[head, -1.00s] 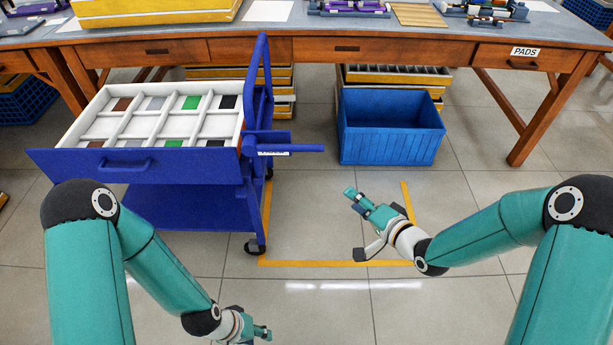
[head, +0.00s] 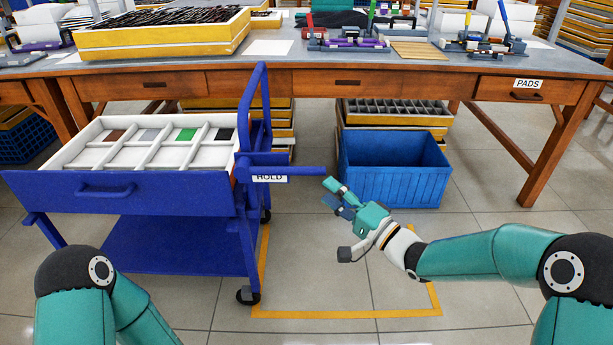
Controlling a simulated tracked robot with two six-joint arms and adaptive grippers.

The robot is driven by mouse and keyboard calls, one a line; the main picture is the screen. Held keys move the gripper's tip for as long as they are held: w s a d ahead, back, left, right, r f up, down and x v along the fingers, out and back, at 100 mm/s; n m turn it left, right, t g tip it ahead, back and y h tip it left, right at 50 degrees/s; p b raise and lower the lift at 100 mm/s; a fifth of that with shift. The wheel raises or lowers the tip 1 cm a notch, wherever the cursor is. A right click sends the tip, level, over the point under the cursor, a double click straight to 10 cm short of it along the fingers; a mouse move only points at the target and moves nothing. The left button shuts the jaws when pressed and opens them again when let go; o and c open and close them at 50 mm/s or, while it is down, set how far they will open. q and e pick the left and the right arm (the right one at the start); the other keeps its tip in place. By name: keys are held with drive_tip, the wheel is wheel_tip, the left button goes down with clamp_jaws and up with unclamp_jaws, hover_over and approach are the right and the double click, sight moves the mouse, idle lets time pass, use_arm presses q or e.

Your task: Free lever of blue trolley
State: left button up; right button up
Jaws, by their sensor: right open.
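The blue trolley (head: 170,237) stands at the left with a drawer tray (head: 85,152) open on top. Its blue lever (head: 300,171) sticks out to the right from the trolley's side, with a label reading HOLD (head: 270,178) below it. My right gripper (head: 332,192) is open and empty, a little below and to the right of the lever's end. A small gap seems to lie between them, though depth is hard to judge. My left arm shows at the lower left, but its gripper is out of the frame.
A blue crate (head: 394,172) stands on the floor behind my right gripper. A wooden workbench (head: 420,82) runs across the back, loaded with trays and tools. Yellow tape (head: 345,314) marks a floor area right of the trolley. The floor inside it is clear.

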sight(303, 172)
drive_tip(key=b+x, duration=0.1)
drive_tip(key=x, duration=0.8)
drive_tip(key=shift+a+b, duration=0.1)
drive_tip(key=shift+b, duration=0.3)
drive_tip(key=shift+c, duration=0.3)
clamp_jaws()
